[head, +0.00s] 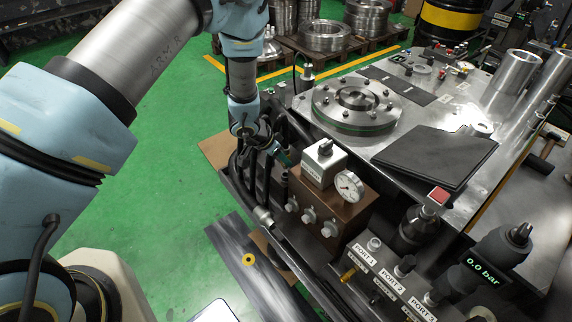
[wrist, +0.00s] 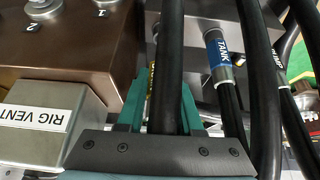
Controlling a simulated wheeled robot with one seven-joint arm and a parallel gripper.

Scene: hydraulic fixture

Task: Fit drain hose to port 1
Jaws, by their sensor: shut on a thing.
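My gripper (wrist: 165,105) has its teal fingers closed around a black hose (wrist: 168,45) in the wrist view. No readable name shows on this hose, so I cannot tell whether it is the drain hose. In the head view my gripper (head: 282,157) is among black hoses (head: 248,168) at the rig's left edge, left of the brown manifold (head: 335,218). The held hose's ends are hidden or cannot be made out. The PORT 1 label (head: 363,255) is on the front panel at lower right, well away from my gripper, with a brass fitting (head: 348,275) below it.
A hose tagged TANK (wrist: 217,55) runs close right of my gripper. The RIG VENT block (wrist: 40,125) is close left. A gauge (head: 349,186) stands on the manifold. PORT 2 (head: 391,282) and PORT 3 (head: 421,308) labels follow PORT 1. The display (head: 482,272) reads 0.0 bar.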

